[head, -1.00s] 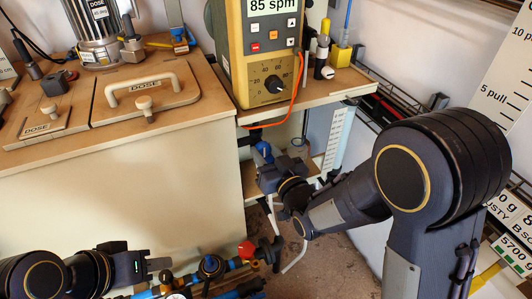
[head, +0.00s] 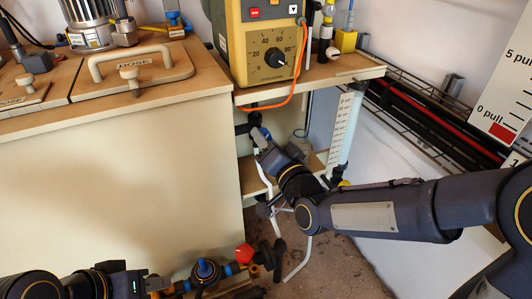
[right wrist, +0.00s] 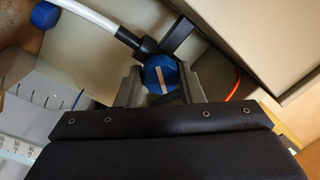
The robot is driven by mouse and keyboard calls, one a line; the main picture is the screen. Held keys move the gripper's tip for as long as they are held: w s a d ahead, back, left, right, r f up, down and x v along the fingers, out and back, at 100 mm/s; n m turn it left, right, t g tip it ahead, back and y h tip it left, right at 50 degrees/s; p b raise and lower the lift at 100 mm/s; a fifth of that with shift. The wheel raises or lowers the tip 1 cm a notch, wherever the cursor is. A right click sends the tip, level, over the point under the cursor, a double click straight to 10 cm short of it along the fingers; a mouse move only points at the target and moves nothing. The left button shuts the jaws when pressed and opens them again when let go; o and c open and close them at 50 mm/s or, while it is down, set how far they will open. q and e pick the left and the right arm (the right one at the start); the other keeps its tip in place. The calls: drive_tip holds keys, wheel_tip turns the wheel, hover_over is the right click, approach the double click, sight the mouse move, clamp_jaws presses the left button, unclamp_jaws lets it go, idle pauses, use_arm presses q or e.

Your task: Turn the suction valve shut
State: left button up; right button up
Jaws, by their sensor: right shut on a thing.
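A small blue round valve knob (right wrist: 160,75) with a pale bar across its face sits at the end of a black fitting, where a white hose joins. In the right wrist view my right gripper (right wrist: 160,88) has one finger on each side of the knob and is shut on it. In the head view my right gripper (head: 264,146) reaches under the shelf beside the cabinet, and the knob is mostly hidden. My left gripper (head: 150,285) is low at the left, by the pipework; its finger gap is unclear.
A pump (head: 262,55) with a dial stands on the shelf above my right gripper. An orange cable hangs below it. A clear graduated tube (head: 350,125) stands to the right. Pipework with a red knob (head: 245,253) and a blue knob (head: 206,269) lies low in front of the cabinet.

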use_arm(q)
drive_tip(key=shift+f+b, duration=0.6)
drive_tip(key=shift+f, duration=0.4)
use_arm(e)
drive_tip(key=shift+a+m+t+h, duration=0.1)
drive_tip(key=shift+m+t+h, duration=0.25)
drive_tip(key=shift+m, duration=5.15)
drive_tip(key=o, duration=1)
